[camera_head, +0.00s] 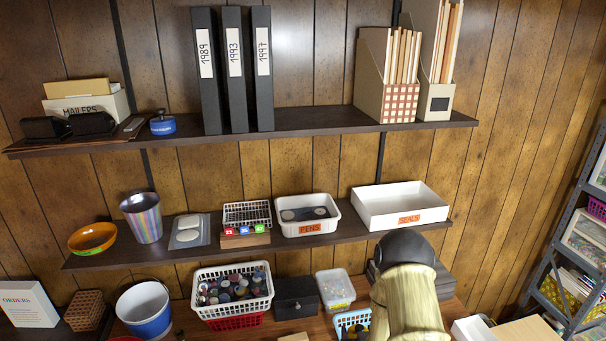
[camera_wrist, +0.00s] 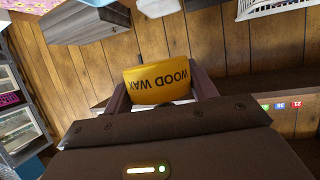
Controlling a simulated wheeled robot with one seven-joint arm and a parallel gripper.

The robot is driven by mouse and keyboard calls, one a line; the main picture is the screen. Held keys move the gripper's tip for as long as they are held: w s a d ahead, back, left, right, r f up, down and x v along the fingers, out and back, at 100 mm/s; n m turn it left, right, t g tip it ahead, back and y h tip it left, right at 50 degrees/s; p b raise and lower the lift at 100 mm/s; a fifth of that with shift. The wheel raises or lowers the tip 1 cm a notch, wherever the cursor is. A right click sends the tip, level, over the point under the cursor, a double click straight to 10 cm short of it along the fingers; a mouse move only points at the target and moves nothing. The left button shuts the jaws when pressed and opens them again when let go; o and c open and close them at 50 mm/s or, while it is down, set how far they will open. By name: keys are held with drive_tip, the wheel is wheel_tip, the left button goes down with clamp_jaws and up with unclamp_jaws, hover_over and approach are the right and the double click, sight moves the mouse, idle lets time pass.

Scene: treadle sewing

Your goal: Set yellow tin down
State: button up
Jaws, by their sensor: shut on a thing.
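The yellow tin (camera_wrist: 158,78), labelled "WOOD WAX", shows in the wrist view, its lettering upside down there. My gripper (camera_wrist: 160,92) is shut on it, with one finger on each side. The tin is held in front of the plank wall, and I see no surface touching it. In the head view my arm rises at the lower right, in front of the lower shelf's right part, and the tin and the gripper's fingers cannot be made out.
The lower shelf (camera_head: 235,247) holds a white SEALS tray (camera_head: 375,222), a PENS tray (camera_head: 318,228), numbered blocks, a cup and a bowl. The upper shelf (camera_head: 310,121) has bare wood between black binders (camera_head: 235,90) and magazine files (camera_head: 385,95). Below stand a basket (camera_head: 232,302) and a black box (camera_head: 297,297).

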drive_tip(key=shift+s+d+f, duration=0.15)
drive_tip(key=shift+f, duration=0.5)
drive_tip(key=shift+s+d+f, duration=0.1)
drive_tip(key=shift+s+f, duration=0.05)
drive_tip(key=shift+f, duration=0.45)
drive_tip(key=shift+w+r, duration=0.1)
drive_tip(key=shift+r, duration=0.1)
wheel_tip(320, 180, down, 5)
drive_tip(key=b, duration=0.5)
drive_tip(key=shift+f, duration=0.15)
drive_tip(key=s+f, duration=0.6)
drive_tip(key=f, duration=0.5)
drive_tip(key=shift+a+f, duration=0.1)
